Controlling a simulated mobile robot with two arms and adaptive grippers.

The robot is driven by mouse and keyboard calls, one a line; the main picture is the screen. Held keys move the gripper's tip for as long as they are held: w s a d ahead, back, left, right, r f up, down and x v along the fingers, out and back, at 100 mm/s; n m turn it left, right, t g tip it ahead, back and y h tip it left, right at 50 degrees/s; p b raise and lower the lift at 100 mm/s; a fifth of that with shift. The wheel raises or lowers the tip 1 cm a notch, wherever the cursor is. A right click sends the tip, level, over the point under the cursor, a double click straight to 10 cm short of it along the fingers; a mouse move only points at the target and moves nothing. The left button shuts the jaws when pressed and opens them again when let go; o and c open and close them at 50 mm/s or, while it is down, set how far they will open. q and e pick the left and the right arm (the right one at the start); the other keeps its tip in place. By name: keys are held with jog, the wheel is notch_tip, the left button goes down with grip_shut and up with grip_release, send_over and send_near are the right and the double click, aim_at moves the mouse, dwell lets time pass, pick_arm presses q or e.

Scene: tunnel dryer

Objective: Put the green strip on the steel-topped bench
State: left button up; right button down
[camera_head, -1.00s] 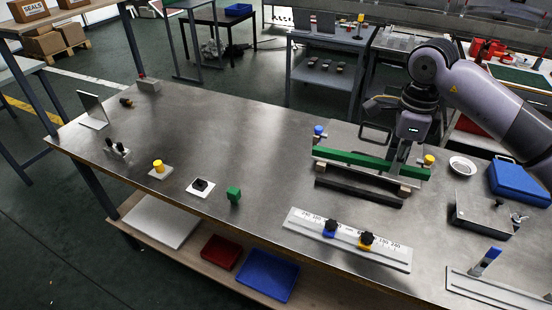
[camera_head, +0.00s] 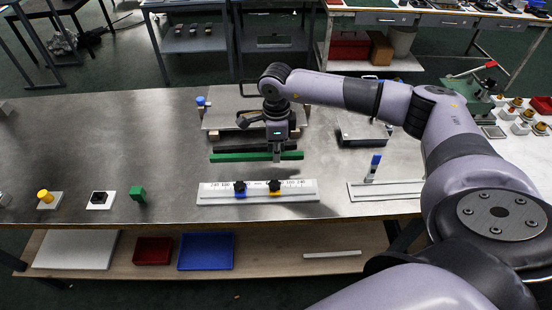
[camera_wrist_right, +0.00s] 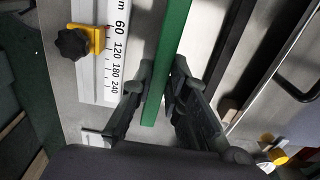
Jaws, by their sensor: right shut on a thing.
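The green strip (camera_head: 230,157) is a long narrow bar, lying left to right in the head view. My right gripper (camera_head: 277,155) is shut on it, to the right of its middle. The wrist view shows the strip (camera_wrist_right: 173,45) between the two fingers (camera_wrist_right: 160,88). The strip is over the steel-topped bench (camera_head: 110,130), between a dark bar (camera_head: 235,149) and a white scale (camera_head: 215,192). Any gap below the strip is hard to judge. My left gripper is not in view.
Behind the strip is a plate fixture (camera_head: 235,110) with a blue knob (camera_head: 201,101). The white scale carries blue and yellow clamps. The bench's left middle is clear.

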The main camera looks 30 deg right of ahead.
aim_at(276, 170)
notch_tip(276, 170, down, 4)
jog(key=shift+f+p, duration=0.1)
jog(key=shift+p, duration=0.35)
jog(key=shift+f, duration=0.3)
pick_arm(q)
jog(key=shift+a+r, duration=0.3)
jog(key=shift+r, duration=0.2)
pick_arm(e)
jog(key=shift+f, duration=0.15)
jog(key=c, duration=1.6)
grip_release()
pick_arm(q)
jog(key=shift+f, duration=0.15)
pick_arm(e)
jog(key=shift+o, duration=0.2)
jog(key=shift+r, duration=0.2)
